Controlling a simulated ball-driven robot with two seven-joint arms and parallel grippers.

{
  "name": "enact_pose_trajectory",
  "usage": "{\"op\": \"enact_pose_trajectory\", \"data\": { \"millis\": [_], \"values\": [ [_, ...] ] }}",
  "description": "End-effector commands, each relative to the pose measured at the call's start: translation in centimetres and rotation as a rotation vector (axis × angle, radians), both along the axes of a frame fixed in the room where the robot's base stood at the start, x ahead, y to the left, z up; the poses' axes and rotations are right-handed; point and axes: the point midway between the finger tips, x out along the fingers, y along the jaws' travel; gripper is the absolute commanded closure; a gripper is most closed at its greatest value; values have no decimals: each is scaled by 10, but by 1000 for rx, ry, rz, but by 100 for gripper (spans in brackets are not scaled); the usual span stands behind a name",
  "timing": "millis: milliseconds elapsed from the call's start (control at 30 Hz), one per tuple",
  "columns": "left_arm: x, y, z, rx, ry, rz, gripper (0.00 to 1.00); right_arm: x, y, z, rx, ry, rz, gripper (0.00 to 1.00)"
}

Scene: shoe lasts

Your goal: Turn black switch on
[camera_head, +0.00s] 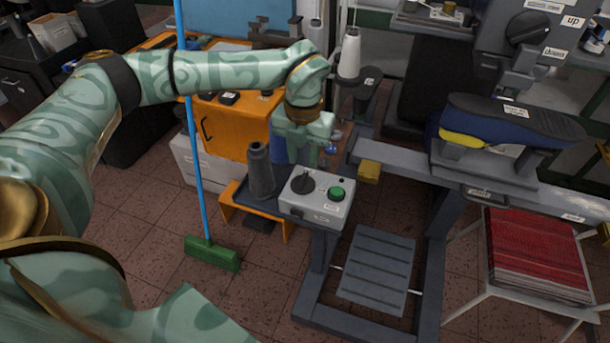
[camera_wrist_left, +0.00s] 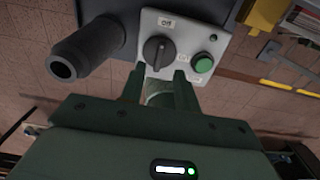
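The black switch (camera_head: 303,184) is a rotary knob on the light grey top of a control box (camera_head: 314,214). In the left wrist view the black knob (camera_wrist_left: 157,50) lies just beyond my fingertips, with an "Off" label above it. The knob's pointer seems roughly in line with the label in that view. My left gripper (camera_head: 305,161) hangs above and behind the box in the head view. In the wrist view its two fingers (camera_wrist_left: 159,77) are apart with nothing held, and the knob is near the gap between them. My right gripper is in neither view.
A green button (camera_head: 337,194) sits beside the knob. A dark grey cone (camera_head: 260,172) stands left of the box. A yellow block (camera_head: 369,171) is close on the right. A blue-handled green broom (camera_head: 211,253) stands further left.

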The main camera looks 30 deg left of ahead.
Motion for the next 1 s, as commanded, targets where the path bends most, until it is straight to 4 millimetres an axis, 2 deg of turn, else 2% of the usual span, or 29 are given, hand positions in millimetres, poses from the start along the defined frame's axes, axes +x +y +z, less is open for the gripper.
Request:
{"op": "enact_pose_trajectory", "data": {
  "millis": [33, 100, 300, 667, 700, 800, 1000],
  "values": [
    [-1, 0, -16, 0, 6, 1, 68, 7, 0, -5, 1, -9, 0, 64],
    [-1, 0, -30, 0, 5, 0, 68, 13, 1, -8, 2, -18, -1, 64],
    [-1, 0, -56, 0, 2, 1, 68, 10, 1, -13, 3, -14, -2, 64],
    [0, 0, -61, 0, 0, 0, 68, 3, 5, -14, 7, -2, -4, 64],
    [0, 0, -61, 0, 0, 0, 74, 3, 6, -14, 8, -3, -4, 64],
    [0, 0, -61, 0, 0, 0, 100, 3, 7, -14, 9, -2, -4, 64],
    [0, 0, -60, 0, 0, -1, 100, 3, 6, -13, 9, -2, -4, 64]
  ]
}}
